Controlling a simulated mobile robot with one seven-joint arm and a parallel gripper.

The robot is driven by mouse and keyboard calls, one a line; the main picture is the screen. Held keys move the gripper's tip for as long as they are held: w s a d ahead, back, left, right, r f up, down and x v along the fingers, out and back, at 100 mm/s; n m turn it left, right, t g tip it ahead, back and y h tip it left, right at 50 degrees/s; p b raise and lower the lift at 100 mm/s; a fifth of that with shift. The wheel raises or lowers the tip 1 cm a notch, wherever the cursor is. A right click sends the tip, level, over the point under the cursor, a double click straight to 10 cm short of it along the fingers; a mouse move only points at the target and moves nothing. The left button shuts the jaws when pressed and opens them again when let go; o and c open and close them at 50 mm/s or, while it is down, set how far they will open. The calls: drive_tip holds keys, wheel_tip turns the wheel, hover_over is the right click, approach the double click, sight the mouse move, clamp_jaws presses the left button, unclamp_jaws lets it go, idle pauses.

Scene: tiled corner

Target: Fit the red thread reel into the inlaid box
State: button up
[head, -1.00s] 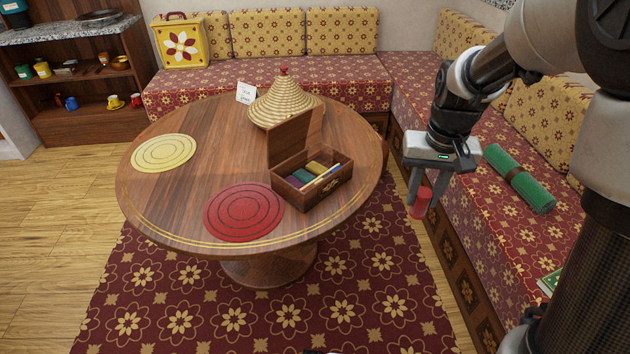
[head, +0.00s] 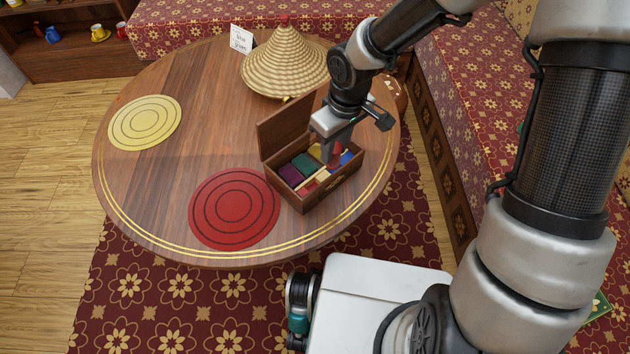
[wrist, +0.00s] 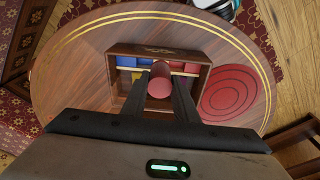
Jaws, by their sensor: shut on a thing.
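The red thread reel (wrist: 160,79) is held between the fingers of my gripper (wrist: 162,92). In the wrist view it is over the open inlaid box (wrist: 203,62). The wooden box stands on the round table with its lid raised, and it also shows in the head view (head: 303,203). It holds several coloured things, among them green, purple, yellow, blue and red ones. In the head view my gripper (head: 334,160) points down at the right part of the box, and the reel (head: 334,152) is partly hidden by the fingers. I cannot tell whether the reel touches anything below it.
The round table (head: 180,190) carries a red mat (head: 234,208) left of the box, a yellow mat (head: 145,123) farther left, a woven cone cover (head: 286,62) behind and a small card (head: 241,39). The raised lid (head: 285,125) stands close to my gripper. A patterned bench lies right.

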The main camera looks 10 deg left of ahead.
drive_tip(key=s+a+n, duration=0.2)
drive_tip(key=a, duration=0.2)
drive_tip(key=b, duration=0.2)
approach(315, 179)
drive_tip(key=s, duration=0.2)
drive_tip(key=shift+s+a+f+b, duration=0.1)
drive_tip(key=shift+f+b, duration=0.1)
drive_tip(key=shift+f, duration=0.65)
drive_tip(key=shift+w+a+f+b, duration=0.1)
drive_tip(key=shift+f+b, duration=0.1)
drive_tip(key=shift+f, duration=0.65)
drive_tip(key=shift+s+a+f+b, duration=0.1)
drive_tip(key=shift+f+b, duration=0.1)
drive_tip(key=shift+f, duration=0.65)
drive_tip(key=shift+f, duration=0.2)
drive_tip(key=o, duration=1)
drive_tip(key=shift+r, duration=0.1)
drive_tip(key=shift+o, duration=0.2)
wheel_tip(315, 179, up, 12)
drive_tip(key=d+p, duration=0.1)
drive_tip(key=p, duration=0.3)
drive_tip(key=shift+s, duration=0.4)
